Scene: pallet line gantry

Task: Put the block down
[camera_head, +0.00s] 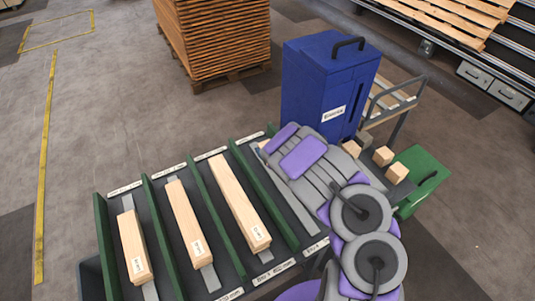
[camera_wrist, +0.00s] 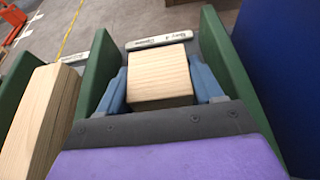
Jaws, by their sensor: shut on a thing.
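In the wrist view, my gripper (camera_wrist: 160,88) is shut on a light wooden block (camera_wrist: 158,75), with a blue-grey finger on each side of it. The block is inside a lane between two green dividers, with a label strip just beyond its far end. I cannot tell whether it touches the lane floor. In the head view, my arm reaches over the rightmost lane (camera_head: 290,200) and hides most of the block and my gripper (camera_head: 262,147).
Three wooden blocks (camera_head: 133,245) (camera_head: 188,222) (camera_head: 238,203) lie in the lanes to the left. A blue bin (camera_head: 325,85) stands beyond the rack. A stack of pallets (camera_head: 213,40) stands behind.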

